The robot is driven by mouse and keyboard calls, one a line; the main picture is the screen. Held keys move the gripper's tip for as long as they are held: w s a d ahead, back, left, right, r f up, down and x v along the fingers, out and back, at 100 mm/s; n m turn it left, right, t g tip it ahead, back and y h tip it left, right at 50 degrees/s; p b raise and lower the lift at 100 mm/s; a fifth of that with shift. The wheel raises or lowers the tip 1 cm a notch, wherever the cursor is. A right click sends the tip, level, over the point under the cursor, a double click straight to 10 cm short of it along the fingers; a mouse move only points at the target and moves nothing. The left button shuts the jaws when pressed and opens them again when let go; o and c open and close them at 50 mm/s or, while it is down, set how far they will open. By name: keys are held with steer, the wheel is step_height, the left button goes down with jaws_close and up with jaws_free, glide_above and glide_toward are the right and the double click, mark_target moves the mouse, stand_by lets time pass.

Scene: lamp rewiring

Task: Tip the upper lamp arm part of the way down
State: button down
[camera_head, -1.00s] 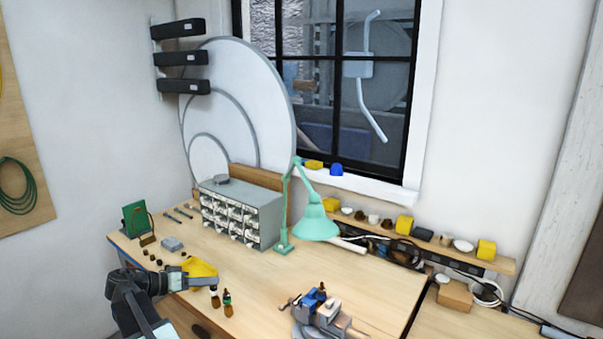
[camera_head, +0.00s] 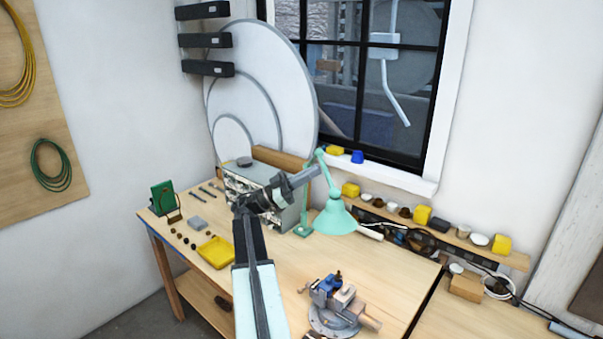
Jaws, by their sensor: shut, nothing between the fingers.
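The mint-green desk lamp (camera_head: 335,219) stands on the workbench, with its lower post (camera_head: 306,215) upright and partly hidden by my arm. Its upper lamp arm (camera_head: 327,175) slopes from the top joint down to the right, to the cone shade, which faces down over the bench. My gripper (camera_head: 314,173) is shut and empty. Its tip is at the lamp's left side in the picture, just below the top joint, overlapping the post. I cannot tell whether it touches the lamp.
A grey drawer cabinet (camera_head: 236,184) stands behind my arm. A vise (camera_head: 335,302) sits at the front of the bench. A yellow tray (camera_head: 216,252) lies at the left. A shelf (camera_head: 518,261) with small pots and yellow blocks runs behind the lamp's right side.

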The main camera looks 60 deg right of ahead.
mark_target(322, 213)
steer(key=s+d+f+b, duration=0.2)
steer(key=b, duration=0.1)
steer(key=shift+s+f, duration=0.2)
steer(key=shift+f, duration=0.1)
steer(key=f+b, duration=0.3)
steer(key=a+f+b, duration=0.1)
steer(key=f+b, duration=0.3)
steer(key=s+f+b, duration=0.1)
steer(key=f+b, duration=0.2)
steer(key=b, duration=0.1)
steer(key=shift+a+f, duration=0.3)
steer(key=shift+r, duration=0.2)
